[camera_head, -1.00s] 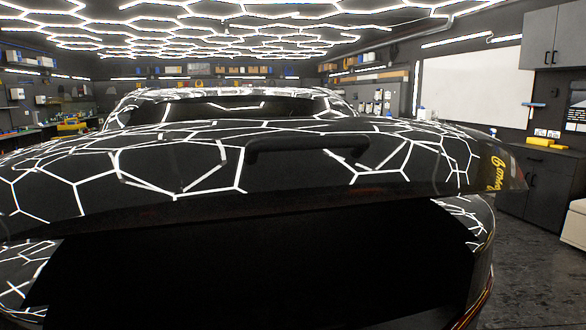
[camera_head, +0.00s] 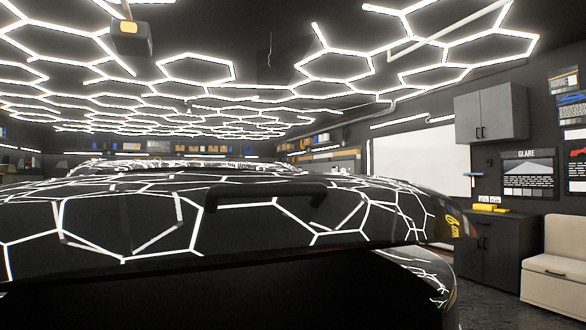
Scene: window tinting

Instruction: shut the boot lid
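The boot lid (camera_head: 330,217) of a glossy black car spans the lower part of the head view, with hexagon lights mirrored in it. A dark bar handle (camera_head: 265,196) runs across its upper middle. The lid stands partly open, with the dark boot opening (camera_head: 240,292) below its lower edge. Yellow lettering shows at the lid's right end. Neither of my grippers is in view.
A dark cabinet (camera_head: 491,250) and a cream bench (camera_head: 555,262) stand along the right wall. A grey wall cupboard (camera_head: 491,112) hangs above. Some dark floor is clear between the car and the bench.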

